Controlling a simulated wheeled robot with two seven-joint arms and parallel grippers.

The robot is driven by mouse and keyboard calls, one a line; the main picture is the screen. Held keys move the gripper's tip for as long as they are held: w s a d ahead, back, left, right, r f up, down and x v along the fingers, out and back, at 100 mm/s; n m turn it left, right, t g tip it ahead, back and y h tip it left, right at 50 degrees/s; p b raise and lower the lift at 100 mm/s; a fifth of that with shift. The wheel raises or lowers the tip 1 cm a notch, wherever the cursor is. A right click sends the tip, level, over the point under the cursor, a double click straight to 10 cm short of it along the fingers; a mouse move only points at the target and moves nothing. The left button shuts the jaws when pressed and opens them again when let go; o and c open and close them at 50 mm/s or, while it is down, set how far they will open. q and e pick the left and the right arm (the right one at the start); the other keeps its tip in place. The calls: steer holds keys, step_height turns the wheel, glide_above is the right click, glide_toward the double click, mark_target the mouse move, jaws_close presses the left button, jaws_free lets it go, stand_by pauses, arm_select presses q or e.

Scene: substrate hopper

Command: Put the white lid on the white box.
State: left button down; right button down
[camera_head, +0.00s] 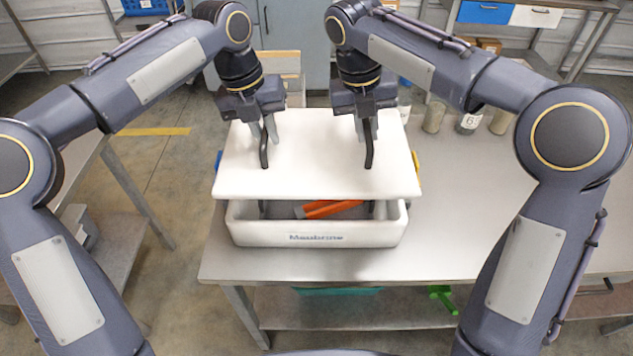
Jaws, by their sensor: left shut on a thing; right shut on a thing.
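The white lid (316,180) is a flat white panel with two dark upright handles. It hangs above and behind the front of the white box (250,233), and the box's front opening shows below the lid's near edge. The box stands on the table and bears a blue label. An orange thing (330,209) lies inside it. My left gripper (264,140) is shut on the lid's left handle. My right gripper (368,140) is shut on the right handle. The lid hides the back of the box.
The grey table (470,230) has free room to the right of the box. Several jars, such as this one (434,116), stand at the table's back right. A green thing (441,297) lies on the lower shelf. Another bench stands at the left.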

arm_select(q)
steer(key=shift+f, duration=0.1)
arm_select(e)
steer(key=shift+f, duration=0.1)
